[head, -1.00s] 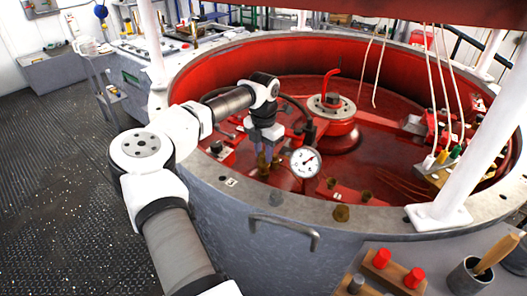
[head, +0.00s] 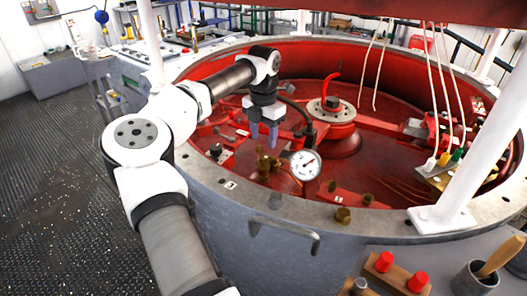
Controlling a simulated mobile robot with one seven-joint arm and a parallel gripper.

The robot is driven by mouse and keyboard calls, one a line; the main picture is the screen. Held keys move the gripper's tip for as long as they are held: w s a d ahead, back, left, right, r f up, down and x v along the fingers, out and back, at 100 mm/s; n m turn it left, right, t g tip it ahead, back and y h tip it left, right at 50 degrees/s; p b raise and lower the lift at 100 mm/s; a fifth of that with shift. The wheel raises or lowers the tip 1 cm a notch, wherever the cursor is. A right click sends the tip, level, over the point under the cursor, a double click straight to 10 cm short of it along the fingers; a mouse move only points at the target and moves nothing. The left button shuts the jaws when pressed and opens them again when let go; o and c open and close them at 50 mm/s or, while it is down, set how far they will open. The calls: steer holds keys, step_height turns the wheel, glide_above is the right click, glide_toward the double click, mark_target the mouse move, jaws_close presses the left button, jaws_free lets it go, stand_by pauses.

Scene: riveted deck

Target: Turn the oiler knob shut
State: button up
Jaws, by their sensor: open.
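A small brass fitting with a knob-like top (head: 264,161), which looks like the oiler, stands inside the red tub, left of the white-faced gauge. My gripper (head: 263,138) points down just above the fitting. The fingertips look clear of the brass, though the exact gap is hard to judge. The angle of the knob is too small to tell.
The round gauge (head: 305,165) stands close to the right of the fitting. A white post (head: 470,150) rises at right. White cords hang behind.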

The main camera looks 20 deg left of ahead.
mark_target(264, 156)
step_height(264, 156, up, 7)
steer(key=shift+b, duration=0.3)
steer(key=shift+f, duration=0.1)
